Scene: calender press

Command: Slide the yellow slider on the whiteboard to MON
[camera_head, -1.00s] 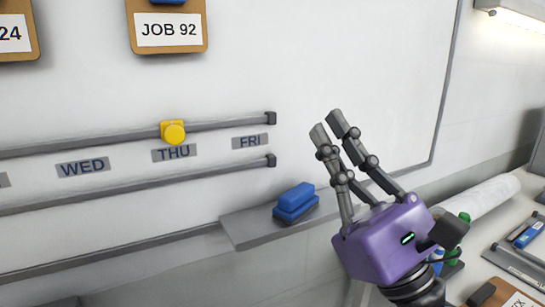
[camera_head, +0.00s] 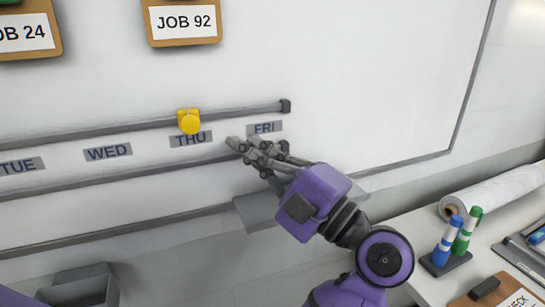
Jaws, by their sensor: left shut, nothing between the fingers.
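The yellow slider (camera_head: 189,121) sits on the upper grey rail (camera_head: 90,131) of the whiteboard (camera_head: 330,60), above the THU label (camera_head: 191,139). WED (camera_head: 108,152) and TUE (camera_head: 20,166) labels lie to its left, and FRI (camera_head: 264,128) to its right. No MON label is in view.
The lower rail (camera_head: 100,180) runs beneath the labels, partly behind my gripper. A grey ledge (camera_head: 255,210) lies under the board. Job clipboards (camera_head: 183,22) hang above. Markers (camera_head: 453,238) and a paper roll (camera_head: 495,190) are on the right table.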

